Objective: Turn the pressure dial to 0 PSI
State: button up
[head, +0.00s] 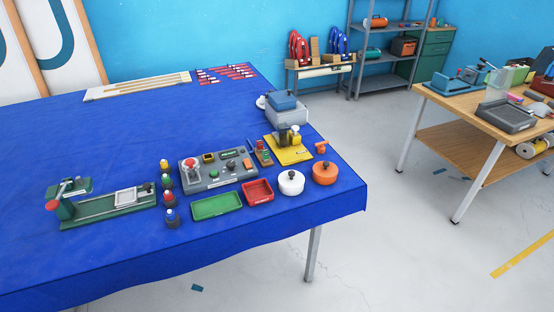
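My gripper is not in view.
A green device (105,208) and several small bottles (167,182) stand left of the panel.

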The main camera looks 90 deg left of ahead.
aim_at(231, 164)
jog(key=u, duration=0.05)
jog(key=i, duration=0.4)
jog(key=u, duration=5.05)
jog(key=i, duration=0.15)
jog(key=z, duration=2.5)
jog(key=k, duration=0.15)
jog(key=u, duration=1.95)
jog(key=i, duration=0.65)
jog(key=z, duration=0.05)
